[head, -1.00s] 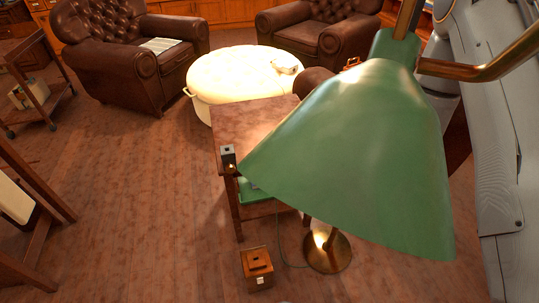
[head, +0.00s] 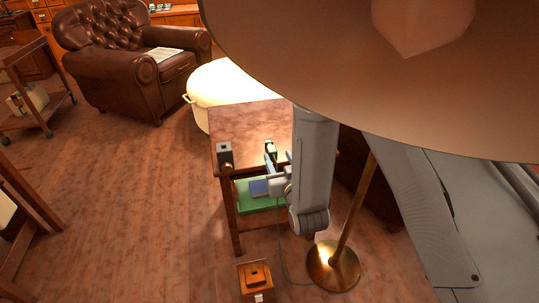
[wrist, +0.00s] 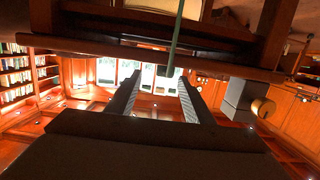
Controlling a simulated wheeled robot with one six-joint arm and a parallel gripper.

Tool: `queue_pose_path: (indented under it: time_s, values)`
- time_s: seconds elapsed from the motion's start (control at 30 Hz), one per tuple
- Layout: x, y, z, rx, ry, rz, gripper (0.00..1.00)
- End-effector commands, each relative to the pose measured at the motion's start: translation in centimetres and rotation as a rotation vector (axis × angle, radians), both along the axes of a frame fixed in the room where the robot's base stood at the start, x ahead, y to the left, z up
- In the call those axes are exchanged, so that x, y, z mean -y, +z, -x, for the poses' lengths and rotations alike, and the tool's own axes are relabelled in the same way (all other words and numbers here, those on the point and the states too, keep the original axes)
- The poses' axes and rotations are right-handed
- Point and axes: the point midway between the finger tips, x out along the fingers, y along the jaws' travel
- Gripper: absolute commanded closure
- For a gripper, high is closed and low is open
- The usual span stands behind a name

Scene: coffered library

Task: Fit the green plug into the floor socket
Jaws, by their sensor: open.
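The floor socket, which I take to be the small wooden box (head: 255,276), stands on the floor in front of the side table. My gripper (head: 279,158) is at the table's front edge, jaws open. In the wrist view a thin green strip (wrist: 176,38) comes down from the top toward the space between my open fingers (wrist: 160,77). I cannot tell whether they touch it.
The side table (head: 245,120) carries a grey box with a brass knob (head: 224,155) at its front left corner. A green tray (head: 246,207) is on its lower shelf. The lamp's brass base (head: 333,268) and shade (head: 370,80) crowd the right. Floor to the left is open.

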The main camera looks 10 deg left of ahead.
Motion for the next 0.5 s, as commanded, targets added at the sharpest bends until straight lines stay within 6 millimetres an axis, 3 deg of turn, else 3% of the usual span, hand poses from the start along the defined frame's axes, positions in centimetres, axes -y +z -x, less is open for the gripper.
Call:
queue_pose_path:
  time_s: [0.5]
  values:
    - [-3.3, -0.7, -4.7, 0.007, -0.003, -0.014, 0.53]
